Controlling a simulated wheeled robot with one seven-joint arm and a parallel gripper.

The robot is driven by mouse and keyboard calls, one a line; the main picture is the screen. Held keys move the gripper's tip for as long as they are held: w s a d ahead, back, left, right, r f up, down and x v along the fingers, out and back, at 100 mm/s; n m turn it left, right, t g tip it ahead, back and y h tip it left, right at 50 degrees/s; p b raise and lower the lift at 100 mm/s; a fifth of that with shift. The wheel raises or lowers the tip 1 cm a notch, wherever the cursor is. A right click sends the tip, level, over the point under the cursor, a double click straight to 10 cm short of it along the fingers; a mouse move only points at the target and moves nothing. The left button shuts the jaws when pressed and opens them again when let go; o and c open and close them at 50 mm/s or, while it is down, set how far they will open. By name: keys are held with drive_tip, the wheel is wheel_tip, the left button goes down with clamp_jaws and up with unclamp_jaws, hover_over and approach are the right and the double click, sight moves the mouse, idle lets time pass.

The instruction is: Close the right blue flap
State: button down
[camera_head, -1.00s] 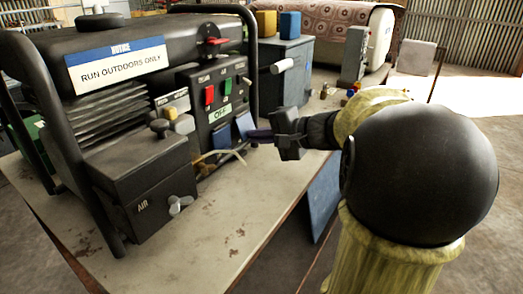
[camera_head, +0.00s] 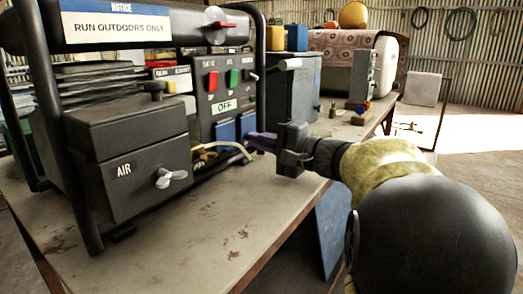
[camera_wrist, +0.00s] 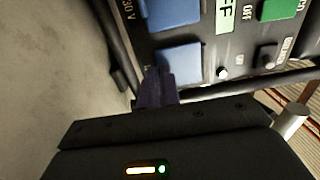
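Two blue flaps sit side by side on the generator's front panel, below the OFF label: the left flap (camera_head: 225,131) and the right flap (camera_head: 247,124). In the wrist view the right flap (camera_wrist: 180,63) is nearer my gripper and the left flap (camera_wrist: 172,13) is above it. Both look about flush with the panel. My gripper (camera_head: 252,139) reaches in from the right. Its dark purple fingers (camera_wrist: 155,86) are together, with nothing seen between them. Their tips are at the right flap's lower edge; I cannot tell whether they touch.
The generator's black tube frame (camera_head: 260,75) rises close beside my fingers. A pale bent lever (camera_head: 232,146) sticks out below the flaps. The air box (camera_head: 130,150) is on the left. The bench top (camera_head: 200,225) in front is clear.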

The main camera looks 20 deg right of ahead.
idle(0.4)
drive_tip(key=c, duration=1.6)
unclamp_jaws()
drive_tip(key=p+v, duration=0.4)
drive_tip(key=v, duration=1.3)
drive_tip(key=shift+s+f+p, duration=0.1)
drive_tip(key=shift+s+p, duration=0.1)
drive_tip(key=shift+p, duration=0.1)
